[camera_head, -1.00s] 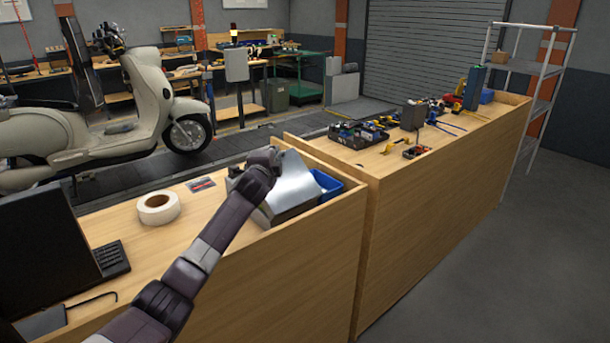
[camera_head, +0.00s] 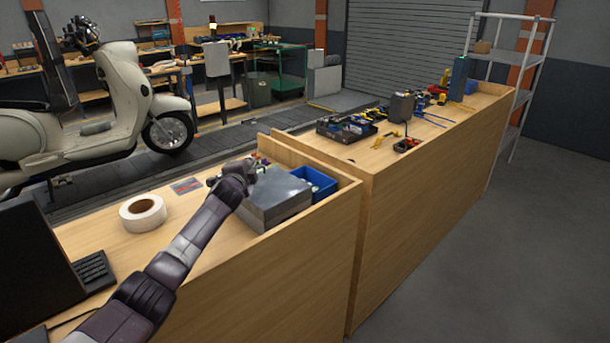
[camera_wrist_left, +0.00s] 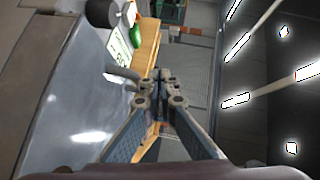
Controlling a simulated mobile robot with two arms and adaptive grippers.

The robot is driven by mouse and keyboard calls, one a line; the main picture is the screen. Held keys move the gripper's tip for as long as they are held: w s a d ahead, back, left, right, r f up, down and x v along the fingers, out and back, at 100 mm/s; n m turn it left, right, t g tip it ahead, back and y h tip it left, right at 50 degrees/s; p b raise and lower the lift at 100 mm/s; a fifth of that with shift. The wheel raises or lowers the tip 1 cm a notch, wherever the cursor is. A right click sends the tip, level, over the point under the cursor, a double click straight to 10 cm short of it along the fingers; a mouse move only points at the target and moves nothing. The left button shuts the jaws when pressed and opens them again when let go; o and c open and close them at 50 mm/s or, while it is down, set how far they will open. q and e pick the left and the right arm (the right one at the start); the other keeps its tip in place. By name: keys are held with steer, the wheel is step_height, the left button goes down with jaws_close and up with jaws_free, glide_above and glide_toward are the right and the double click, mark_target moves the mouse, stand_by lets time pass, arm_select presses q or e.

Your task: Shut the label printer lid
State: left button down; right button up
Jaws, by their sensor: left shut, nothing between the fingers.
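The label printer (camera_head: 275,205) is a grey metal box on the near bench, and its lid (camera_head: 272,187) lies flat or nearly flat on top. I cannot tell whether a thin gap remains under it. The lid's shiny grey surface fills the left of the left wrist view (camera_wrist_left: 72,105). My left gripper (camera_head: 260,163) is at the lid's far left edge, partly hidden by its own wrist. In the left wrist view its fingers (camera_wrist_left: 165,85) are together and empty, beside the lid; contact is unclear. My right gripper is not in view.
A blue bin (camera_head: 318,184) stands right behind the printer. A white tape roll (camera_head: 143,213), a flat card (camera_head: 186,186) and a dark monitor (camera_head: 30,265) are to the left on the bench (camera_head: 205,275). A second bench (camera_head: 430,190) holds tools and a tray.

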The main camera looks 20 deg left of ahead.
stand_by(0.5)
arm_select(q)
steer(key=shift+r+p, duration=0.55)
steer(key=shift+p, duration=0.05)
steer(key=s+r, duration=0.7)
steer(key=r, duration=0.2)
steer(key=shift+s+a+r+p, duration=0.25)
steer(key=shift+s+a+p, duration=0.05)
steer(key=shift+a+p, duration=0.15)
steer(key=shift+f, duration=0.1)
